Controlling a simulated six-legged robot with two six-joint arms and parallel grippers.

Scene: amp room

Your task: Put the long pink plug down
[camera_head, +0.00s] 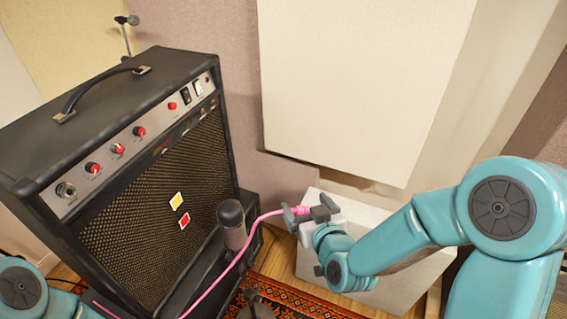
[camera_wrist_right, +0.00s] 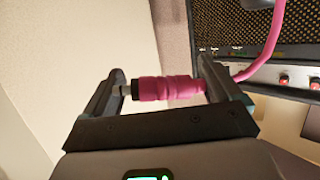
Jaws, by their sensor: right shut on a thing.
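The long pink plug (camera_wrist_right: 170,89) is held crosswise between the two fingers of my right gripper (camera_wrist_right: 168,90), with its metal tip at the left finger. In the head view the plug (camera_head: 301,211) and my right gripper (camera_head: 306,213) are in front of a white box, right of the amp. A pink cable (camera_head: 262,217) runs from the plug down to the lower left, passing by the microphone. My left gripper is out of the head view; only part of my left arm shows at the lower left corner.
The black amp (camera_head: 150,180) with red knobs and an input jack (camera_head: 66,190) stands on the left. A microphone (camera_head: 232,224) stands before it. A white box (camera_head: 340,278) is below my right gripper. A patterned rug (camera_head: 290,300) lies on the floor.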

